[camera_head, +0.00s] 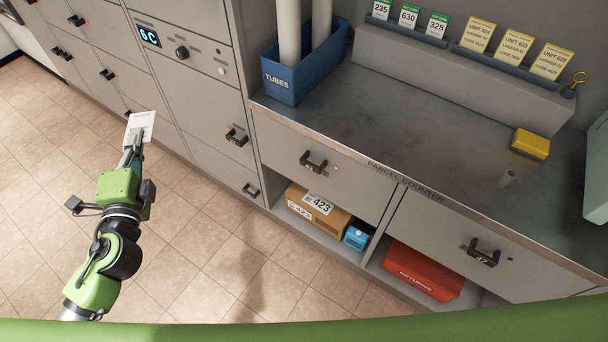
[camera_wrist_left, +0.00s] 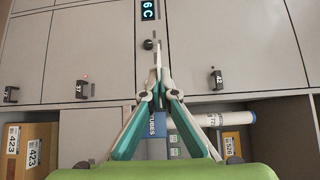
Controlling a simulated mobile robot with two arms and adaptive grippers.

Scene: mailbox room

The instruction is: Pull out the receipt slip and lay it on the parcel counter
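The receipt slip (camera_head: 142,124) is a small white paper in front of the grey lockers at the left of the head view. My left gripper (camera_head: 134,144) is shut on its lower end and holds it upright, well to the left of the counter. In the left wrist view the fingertips (camera_wrist_left: 160,78) are together, with the slip (camera_wrist_left: 158,54) showing as a thin pale strip between them. I cannot tell whether its far end touches the locker front. The parcel counter (camera_head: 400,122) is a grey metal top with a labelled front edge. My right gripper is not in view.
The counter's middle is clear. A display panel (camera_head: 149,36) with a knob is on the lockers.

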